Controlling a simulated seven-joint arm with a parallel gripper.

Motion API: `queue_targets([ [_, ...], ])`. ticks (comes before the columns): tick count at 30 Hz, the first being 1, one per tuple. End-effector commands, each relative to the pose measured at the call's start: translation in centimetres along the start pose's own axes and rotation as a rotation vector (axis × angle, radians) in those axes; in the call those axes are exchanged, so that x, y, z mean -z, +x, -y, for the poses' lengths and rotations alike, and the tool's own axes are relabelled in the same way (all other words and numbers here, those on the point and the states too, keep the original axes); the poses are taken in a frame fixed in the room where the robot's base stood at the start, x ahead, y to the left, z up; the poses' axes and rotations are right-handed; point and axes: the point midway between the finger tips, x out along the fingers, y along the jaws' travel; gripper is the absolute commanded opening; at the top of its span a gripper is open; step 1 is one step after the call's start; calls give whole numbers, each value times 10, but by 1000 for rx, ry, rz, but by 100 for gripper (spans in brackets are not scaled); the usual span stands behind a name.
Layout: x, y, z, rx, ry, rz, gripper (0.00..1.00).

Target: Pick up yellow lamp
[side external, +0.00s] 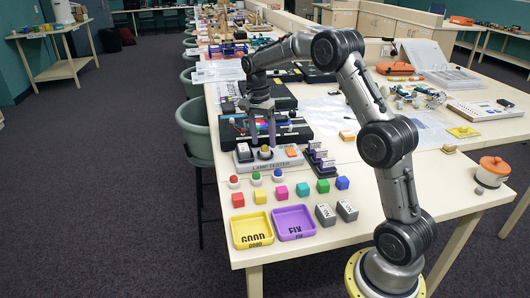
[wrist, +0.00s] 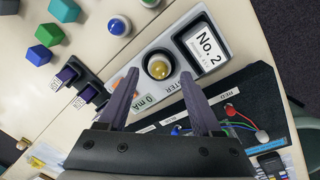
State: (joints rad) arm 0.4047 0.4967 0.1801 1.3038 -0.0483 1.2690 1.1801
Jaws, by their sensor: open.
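The yellow lamp (side external: 265,152) sits upright in the middle of the grey lamp tester (side external: 258,161). In the wrist view the open gripper (wrist: 158,78) has one finger left and one right of the lamp. I cannot tell whether either finger touches it.
Lamps with red (side external: 233,179), green (side external: 256,176) and blue (side external: 278,173) domes stand in front, then a row of coloured blocks. A yellow GOOD tray (side external: 236,232) and purple FIX tray (side external: 284,234) lie nearer. A labelled rack (side external: 318,160) stands right of the tester.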

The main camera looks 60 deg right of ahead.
Motion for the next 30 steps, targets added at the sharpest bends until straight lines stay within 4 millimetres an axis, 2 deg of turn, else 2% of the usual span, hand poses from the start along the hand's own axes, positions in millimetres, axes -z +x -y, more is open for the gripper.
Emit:
queue_targets([
  [4,0,15,-1,-1,0,0,66],
  [12,0,17,0,0,1,0,66],
  [23,0,17,0,0,1,0,1],
  [30,0,17,0,1,0,0,0],
])
